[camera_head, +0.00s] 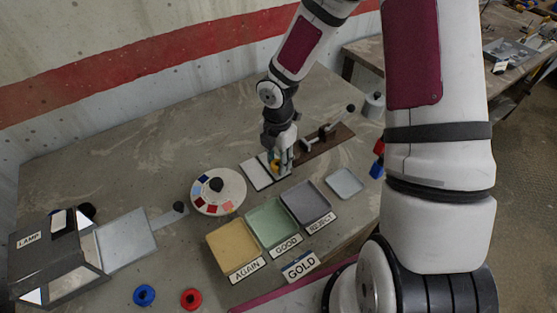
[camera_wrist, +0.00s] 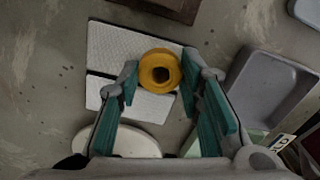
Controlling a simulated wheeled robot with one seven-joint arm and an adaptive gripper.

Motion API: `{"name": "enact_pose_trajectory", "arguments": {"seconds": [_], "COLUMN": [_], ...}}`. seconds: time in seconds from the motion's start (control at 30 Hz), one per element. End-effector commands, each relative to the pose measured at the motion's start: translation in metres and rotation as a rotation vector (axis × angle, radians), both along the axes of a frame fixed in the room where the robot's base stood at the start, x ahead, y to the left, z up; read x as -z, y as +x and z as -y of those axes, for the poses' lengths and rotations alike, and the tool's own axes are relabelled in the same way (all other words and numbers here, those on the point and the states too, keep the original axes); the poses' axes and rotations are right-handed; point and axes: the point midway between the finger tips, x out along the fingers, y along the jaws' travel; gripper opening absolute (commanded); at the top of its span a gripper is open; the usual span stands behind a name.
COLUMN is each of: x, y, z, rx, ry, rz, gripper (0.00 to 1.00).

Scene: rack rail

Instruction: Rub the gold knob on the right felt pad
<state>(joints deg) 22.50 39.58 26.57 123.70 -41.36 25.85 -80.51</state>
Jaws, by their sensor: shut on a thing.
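My gripper (camera_head: 277,163) is shut on the gold knob (camera_wrist: 160,70), a yellow ring-like piece with a dark centre hole. The knob also shows in the head view (camera_head: 275,166), partly hidden by the fingers. Two white felt pads lie side by side on the table. The left pad (camera_head: 256,175) is clear in the head view; the right pad (camera_wrist: 113,45) is the upper one in the wrist view. The knob overlaps the right pad's lower right part in the wrist view. I cannot tell whether it touches the felt.
A brown board with a rail and posts (camera_head: 328,142) lies beyond the pads. A round colour dial (camera_head: 217,207) stands left. The AGAIN tray (camera_head: 231,246), GOOD tray (camera_head: 268,222) and REJECT tray (camera_head: 305,202) stand in front. A lamp box (camera_head: 55,258) is far left.

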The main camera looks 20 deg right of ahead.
Motion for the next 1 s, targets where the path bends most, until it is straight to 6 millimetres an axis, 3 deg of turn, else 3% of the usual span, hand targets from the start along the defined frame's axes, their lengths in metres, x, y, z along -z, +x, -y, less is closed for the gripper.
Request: {"name": "enact_pose_trajectory", "arguments": {"seconds": [1.0], "x": [0.001], "y": [0.035], "z": [-0.007], "rx": [0.0], "ry": [0.002], "rz": [0.004], "gripper": [0.0]}}
